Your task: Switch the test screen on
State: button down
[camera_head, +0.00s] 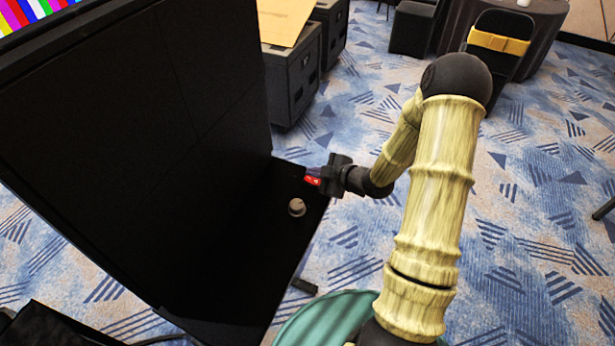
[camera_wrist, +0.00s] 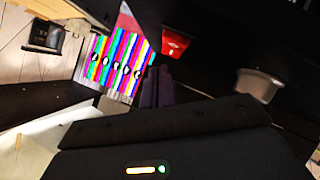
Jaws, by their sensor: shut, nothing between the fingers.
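A red switch (camera_head: 312,181) sits on the black panel (camera_head: 262,235) at the foot of the dark wall; it also shows, bright red, in the wrist view (camera_wrist: 175,43). My gripper (camera_head: 322,177) is shut and empty, its dark purple fingers (camera_wrist: 156,86) right beside the switch. I cannot tell whether they touch it. A screen (camera_head: 28,12) at the top left of the head view is lit with coloured bars. Lit bars with a row of dark marks also show in the wrist view (camera_wrist: 115,65).
A grey round knob (camera_head: 297,207) stands on the panel near the switch, also in the wrist view (camera_wrist: 258,84). Black cases (camera_head: 292,85) with a tan board stand behind. A teal rounded object (camera_head: 320,320) is at the bottom.

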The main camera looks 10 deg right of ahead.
jog(key=shift+w+a+f+b, duration=0.1)
jog(key=shift+f+b, duration=0.35)
jog(key=shift+b, duration=0.05)
jog(key=shift+f+b, duration=0.35)
jog(key=shift+b, duration=0.05)
dwell(0.8)
jog(key=shift+r, duration=0.15)
jog(key=shift+r+p, duration=0.55)
jog(key=shift+r, duration=0.15)
